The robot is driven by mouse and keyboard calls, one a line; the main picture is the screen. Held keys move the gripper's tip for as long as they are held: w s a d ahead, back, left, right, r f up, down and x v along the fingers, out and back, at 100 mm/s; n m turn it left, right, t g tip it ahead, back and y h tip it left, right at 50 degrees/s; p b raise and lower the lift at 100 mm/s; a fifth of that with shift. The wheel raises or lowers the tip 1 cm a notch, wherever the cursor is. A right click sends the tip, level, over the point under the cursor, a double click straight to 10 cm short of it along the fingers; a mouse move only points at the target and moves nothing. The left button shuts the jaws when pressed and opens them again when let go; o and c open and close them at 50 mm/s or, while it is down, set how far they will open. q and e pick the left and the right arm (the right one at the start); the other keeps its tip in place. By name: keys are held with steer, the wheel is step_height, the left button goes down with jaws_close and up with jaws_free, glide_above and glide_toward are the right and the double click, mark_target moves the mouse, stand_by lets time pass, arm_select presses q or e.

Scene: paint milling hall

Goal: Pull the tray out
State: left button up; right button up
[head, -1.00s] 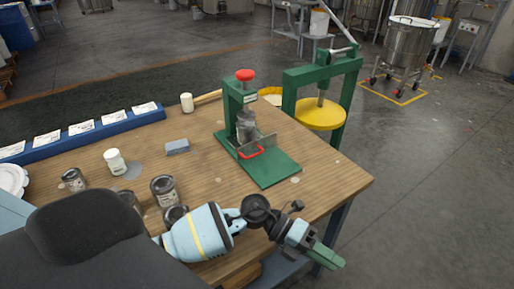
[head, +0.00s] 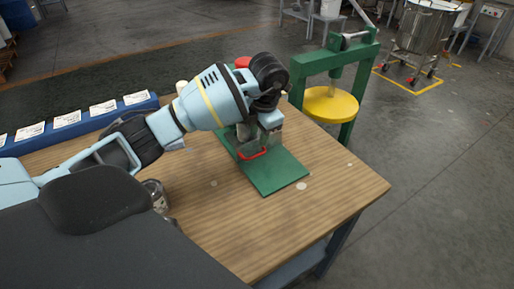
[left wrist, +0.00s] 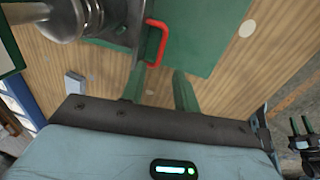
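The tray (head: 270,143) is a grey metal piece in the green press on the wooden table, with a red handle (head: 252,154) at its front. In the left wrist view the red handle (left wrist: 158,42) stands just beyond my left gripper (left wrist: 159,76). Its two green fingers are open and apart, with bare table showing between them and nothing held. In the head view my left arm reaches over the press and hides its upper part and the left fingers. A metal cylinder shows beside the tray (left wrist: 122,28) at the top left of the wrist view.
The green base plate (head: 270,175) extends toward the table's front. A small grey block (left wrist: 75,82) lies on the table (head: 335,190). A blue label rack (head: 70,122) runs along the back left. The table's front right is clear.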

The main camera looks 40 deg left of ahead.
mark_target(256, 156)
arm_select(q)
steer(key=shift+w+a+f, duration=0.1)
steer(key=shift+a+f, duration=0.1)
steer(key=shift+f, duration=1.05)
steer(key=shift+w+a+f, duration=0.1)
steer(key=shift+a+f, duration=0.1)
steer(key=shift+f, duration=1.1)
steer(key=shift+w+a+f, duration=0.1)
steer(key=shift+a+f, duration=0.1)
steer(key=shift+f, duration=1.05)
jaws_close()
